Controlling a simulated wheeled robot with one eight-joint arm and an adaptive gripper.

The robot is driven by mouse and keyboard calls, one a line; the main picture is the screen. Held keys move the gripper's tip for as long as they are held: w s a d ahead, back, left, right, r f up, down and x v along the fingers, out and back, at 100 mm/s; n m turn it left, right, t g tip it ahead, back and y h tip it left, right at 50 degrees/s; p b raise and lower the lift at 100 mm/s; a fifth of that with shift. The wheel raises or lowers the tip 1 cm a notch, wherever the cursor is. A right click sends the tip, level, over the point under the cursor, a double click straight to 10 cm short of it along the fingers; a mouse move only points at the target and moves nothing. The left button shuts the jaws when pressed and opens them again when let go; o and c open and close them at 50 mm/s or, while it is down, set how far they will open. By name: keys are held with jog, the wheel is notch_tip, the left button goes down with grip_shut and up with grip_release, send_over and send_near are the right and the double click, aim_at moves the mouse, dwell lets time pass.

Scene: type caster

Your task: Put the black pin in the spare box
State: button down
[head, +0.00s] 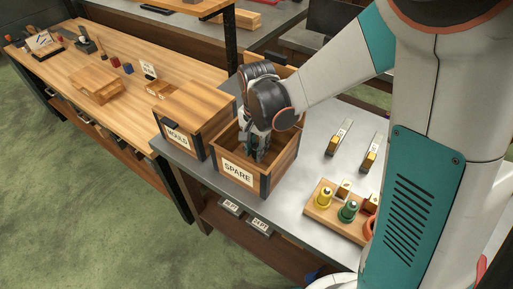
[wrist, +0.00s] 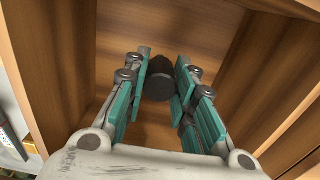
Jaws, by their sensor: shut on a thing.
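The wooden spare box (head: 237,172), with a white SPARE label, stands on the grey bench and is open at the top. My gripper (head: 258,150) points down inside its opening. In the wrist view my gripper's teal-padded fingers (wrist: 158,90) are closed on the black pin (wrist: 160,80). The pin's dark rounded end shows between the fingertips, with the box's wooden walls and floor around it. I cannot tell whether the pin touches the floor. In the head view the pin is hidden by the gripper and the box wall.
The mould box (head: 178,138) stands directly left of the spare box. To the right, a wooden rack (head: 325,212) holds yellow and green knobbed pieces, and two labelled bars (head: 339,138) lie behind it. A wooden bench (head: 130,110) is at the left.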

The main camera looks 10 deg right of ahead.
aim_at(257, 146)
jog(key=c, duration=1.3)
grip_release()
jog(key=shift+f, duration=0.1)
jog(key=shift+c, duration=0.2)
notch_tip(257, 146, up, 12)
jog(key=r+p, duration=0.1)
jog(key=p, duration=0.3)
jog(key=s+d+r+n+t, duration=0.3)
jog(key=s+d+r+n, duration=0.1)
jog(key=s, duration=0.3)
jog(key=s+d+r+n+t, duration=0.3)
jog(key=s+d+n+t, duration=0.1)
jog(key=s+d+n, duration=0.1)
jog(key=shift+s+d+r, duration=0.4)
jog(key=shift+s+d, duration=0.1)
jog(key=shift+s, duration=0.85)
